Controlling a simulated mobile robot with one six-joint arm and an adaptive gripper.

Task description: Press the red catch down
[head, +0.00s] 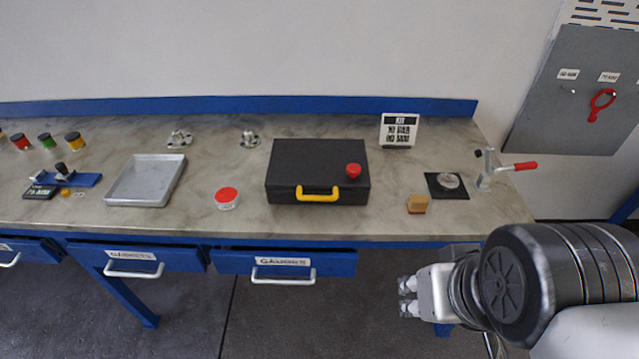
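A black case (300,165) with a yellow handle (318,193) on its front lies closed on the bench. A red knob-like catch (353,170) stands on the right part of its lid, near the front. Whether the catch is up or down is hard to tell at this size. My gripper (405,297) is at the lower right, in front of the bench and well apart from the case. Its two fingers point left with a gap between them, and nothing shows in the gap.
A tan block (417,204), a black pad with a metal disc (449,182) and a red-handled clamp (490,170) stand right of the case. A red-lidded tub (227,198) and metal tray (146,180) are left. A white sign (398,130) stands behind.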

